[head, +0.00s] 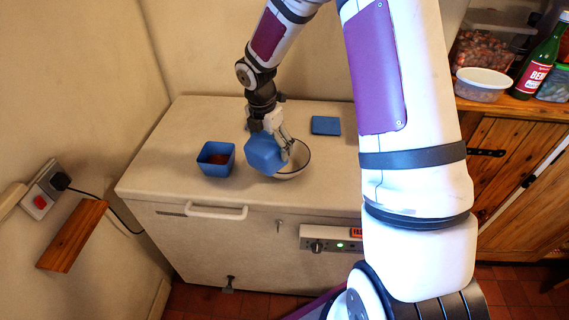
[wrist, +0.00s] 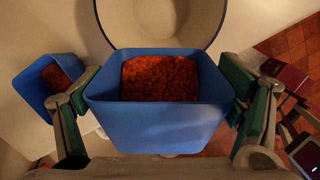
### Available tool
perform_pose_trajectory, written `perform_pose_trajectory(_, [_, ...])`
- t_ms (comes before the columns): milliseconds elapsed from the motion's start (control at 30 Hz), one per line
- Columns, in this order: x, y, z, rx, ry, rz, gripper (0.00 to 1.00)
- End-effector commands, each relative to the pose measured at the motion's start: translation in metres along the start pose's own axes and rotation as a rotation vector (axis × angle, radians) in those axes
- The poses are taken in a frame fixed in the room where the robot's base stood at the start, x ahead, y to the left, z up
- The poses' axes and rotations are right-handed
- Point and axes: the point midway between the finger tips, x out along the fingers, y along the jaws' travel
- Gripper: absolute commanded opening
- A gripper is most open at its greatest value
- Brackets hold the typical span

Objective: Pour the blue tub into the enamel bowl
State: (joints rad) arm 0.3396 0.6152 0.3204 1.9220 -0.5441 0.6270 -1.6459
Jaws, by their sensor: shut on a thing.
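My gripper (head: 272,135) is shut on a blue tub (head: 264,155), with a finger on each side of it. In the wrist view the held tub (wrist: 155,128) contains orange-red bits. In the head view it is tilted, its outside towards the camera, above the left part of the enamel bowl (head: 291,174). The bowl is white with a dark rim, on the white chest top. Its near inside wall (wrist: 208,14) looks bare in the wrist view; the tub hides the rest. I see no bits falling.
A second blue tub (head: 230,160) with red contents stands left of the bowl; it also shows in the wrist view (wrist: 38,88). A flat blue square (head: 326,125) lies behind, to the right. The chest top (head: 165,150) is clear at left.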

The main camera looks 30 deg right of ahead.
Motion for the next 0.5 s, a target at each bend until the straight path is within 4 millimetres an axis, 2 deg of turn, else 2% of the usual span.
perform_pose_trajectory(500, [-0.0006,-0.0002,0.0080,0.000,0.123,0.000,0.54])
